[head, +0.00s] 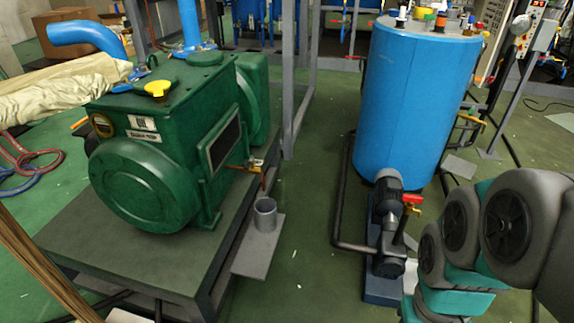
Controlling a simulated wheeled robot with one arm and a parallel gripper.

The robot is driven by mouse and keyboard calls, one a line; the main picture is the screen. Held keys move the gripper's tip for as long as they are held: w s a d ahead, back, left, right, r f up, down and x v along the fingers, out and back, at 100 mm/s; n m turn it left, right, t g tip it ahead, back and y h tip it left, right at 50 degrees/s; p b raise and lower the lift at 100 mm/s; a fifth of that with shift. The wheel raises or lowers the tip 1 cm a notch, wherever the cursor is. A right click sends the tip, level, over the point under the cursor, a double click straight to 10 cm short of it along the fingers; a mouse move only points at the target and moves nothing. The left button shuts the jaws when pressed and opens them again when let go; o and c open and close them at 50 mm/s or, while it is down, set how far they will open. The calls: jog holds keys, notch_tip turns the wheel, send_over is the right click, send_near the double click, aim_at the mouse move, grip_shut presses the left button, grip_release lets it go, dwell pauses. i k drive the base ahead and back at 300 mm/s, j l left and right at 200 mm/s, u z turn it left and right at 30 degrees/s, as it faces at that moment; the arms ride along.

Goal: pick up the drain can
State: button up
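The drain can (265,216) is a small grey open-topped metal cylinder. It stands upright on a flat grey plate (254,262) beside the green pump (170,150). A small drain valve (254,164) with a brass-coloured fitting and a thin reddish pipe sticks out of the pump just above the can. My arm's grey and teal links show at the lower right, well to the right of the can. My gripper is not in view.
The pump sits on a dark raised base (120,245) left of the can. A blue tank (415,100) and a small motor pump (387,205) with a red-handled valve stand to the right. A grey frame post (289,80) rises behind. Green floor lies clear between.

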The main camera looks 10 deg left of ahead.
aim_at(264, 207)
jog(key=j, duration=1.15)
jog(key=j+z, duration=0.65)
jog(key=z, duration=0.15)
jog(key=j+z, duration=0.4)
jog(key=k+l, duration=0.05)
jog(key=l, duration=0.05)
